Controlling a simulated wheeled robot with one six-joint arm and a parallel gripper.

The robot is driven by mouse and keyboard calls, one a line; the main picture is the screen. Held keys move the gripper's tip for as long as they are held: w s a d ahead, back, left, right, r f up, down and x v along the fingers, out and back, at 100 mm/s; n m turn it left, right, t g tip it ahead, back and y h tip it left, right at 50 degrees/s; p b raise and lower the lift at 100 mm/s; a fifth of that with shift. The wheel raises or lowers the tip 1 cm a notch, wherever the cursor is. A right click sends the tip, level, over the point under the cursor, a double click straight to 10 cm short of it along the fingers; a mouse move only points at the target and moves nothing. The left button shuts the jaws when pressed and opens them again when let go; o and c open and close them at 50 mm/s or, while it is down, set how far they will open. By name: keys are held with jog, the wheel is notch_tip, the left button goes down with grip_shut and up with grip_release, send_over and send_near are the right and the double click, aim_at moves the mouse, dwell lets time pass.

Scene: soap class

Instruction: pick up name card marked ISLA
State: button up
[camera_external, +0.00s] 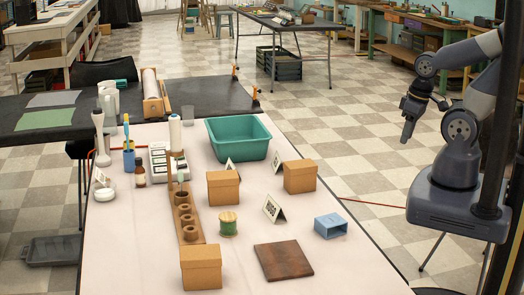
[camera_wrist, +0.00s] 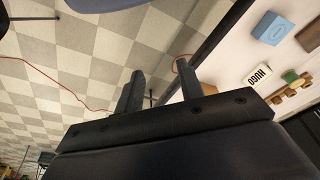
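Several small white name cards stand on the white-covered table: one at centre (camera_external: 273,208), one by the teal bin's front (camera_external: 230,165), one behind a right-hand box (camera_external: 276,161) and one at far left (camera_external: 101,178). The external view is too small to read them. In the wrist view one card (camera_wrist: 259,77) reads HUGO; it appears to be the centre one. I cannot tell which card is marked ISLA. My gripper (camera_external: 406,138) hangs off the table's right side, away from the cards. Its two fingers (camera_wrist: 160,84) are apart with nothing between them.
Cardboard boxes (camera_external: 223,188), a green spool (camera_external: 228,223), a wooden holder (camera_external: 188,222), a blue box (camera_external: 331,225), a brown board (camera_external: 284,261) and a teal bin (camera_external: 239,138) crowd the table. A black table stands behind.

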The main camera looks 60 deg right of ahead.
jog(key=shift+s+f, duration=0.1)
jog(key=shift+s, duration=0.05)
jog(key=o, duration=1.4)
